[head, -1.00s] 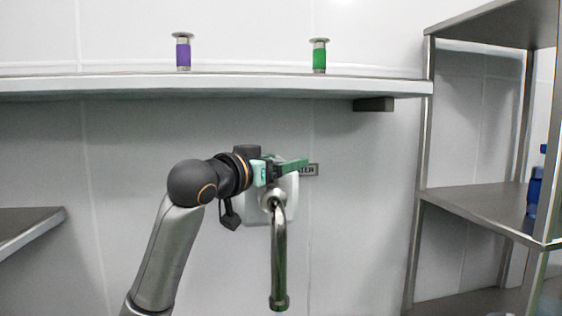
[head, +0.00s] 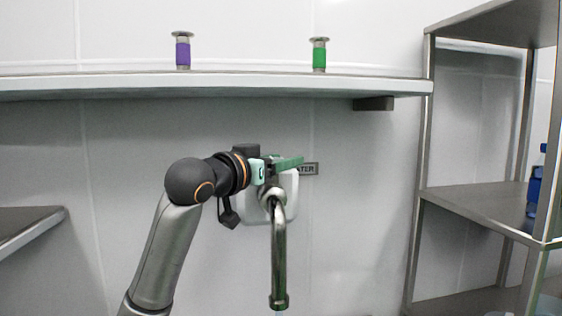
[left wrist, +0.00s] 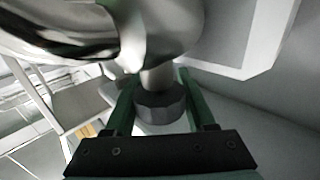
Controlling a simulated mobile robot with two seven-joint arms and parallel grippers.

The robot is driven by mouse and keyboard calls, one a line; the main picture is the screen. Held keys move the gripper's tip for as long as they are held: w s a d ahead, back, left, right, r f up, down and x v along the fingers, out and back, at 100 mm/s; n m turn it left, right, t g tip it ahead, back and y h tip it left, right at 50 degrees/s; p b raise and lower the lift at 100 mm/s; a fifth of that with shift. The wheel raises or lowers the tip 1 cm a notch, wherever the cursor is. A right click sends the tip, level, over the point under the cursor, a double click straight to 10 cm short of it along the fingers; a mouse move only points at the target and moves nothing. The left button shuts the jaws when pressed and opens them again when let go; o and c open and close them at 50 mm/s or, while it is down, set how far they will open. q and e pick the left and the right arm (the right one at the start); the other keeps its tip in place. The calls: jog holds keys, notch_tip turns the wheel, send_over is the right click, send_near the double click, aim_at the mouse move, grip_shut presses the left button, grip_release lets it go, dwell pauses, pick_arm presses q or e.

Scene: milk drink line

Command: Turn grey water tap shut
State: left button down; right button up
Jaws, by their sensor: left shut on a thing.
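The grey water tap (head: 279,250) is on the back wall, its metal spout curving down. My left gripper (head: 288,163) is at the top of the tap, just above where the spout leaves the wall. In the left wrist view, the green fingers of my left gripper (left wrist: 156,84) stand on either side of the tap's grey knob (left wrist: 160,106) and are shut on it. The gripper hides the knob in the head view. A faint pale trace shows under the spout's mouth; I cannot tell whether it is water. My right gripper is not in view.
A white wall plate (head: 290,205) and a label (head: 310,169), partly hidden, are behind the tap. A shelf (head: 220,86) above holds a purple-banded item (head: 183,50) and a green-banded item (head: 319,55). A metal rack (head: 480,197) with a blue bottle (head: 535,185) stands at the right.

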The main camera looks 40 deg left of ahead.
pick_arm(q)
jog(key=shift+h, duration=0.3)
jog(key=m+h, duration=0.1)
jog(key=h, duration=0.1)
jog(key=m+h, duration=0.1)
jog(key=h, duration=0.1)
jog(key=d+m+h, duration=0.1)
jog(key=m+h, duration=0.1)
jog(key=shift+g, duration=0.3)
jog(key=shift+s+d+m+g+h, duration=0.4)
jog(key=shift+m+g+h, duration=1.8)
jog(key=shift+g, duration=0.25)
jog(key=shift+s+d+m+g+h, duration=0.35)
jog(key=shift+s+m+g+h, duration=0.1)
jog(key=shift+m+g+h, duration=1.85)
jog(key=shift+s+d+m+g+h, duration=0.4)
jog(key=shift+m+g+h, duration=1.6)
jog(key=shift+g, duration=0.55)
jog(key=shift+s+m+g, duration=0.15)
jog(key=shift+m+g, duration=0.35)
jog(key=shift+g, duration=0.1)
jog(key=shift+c, duration=1.1)
grip_release()
jog(key=shift+n+t, duration=0.3)
jog(key=shift+t, duration=0.3)
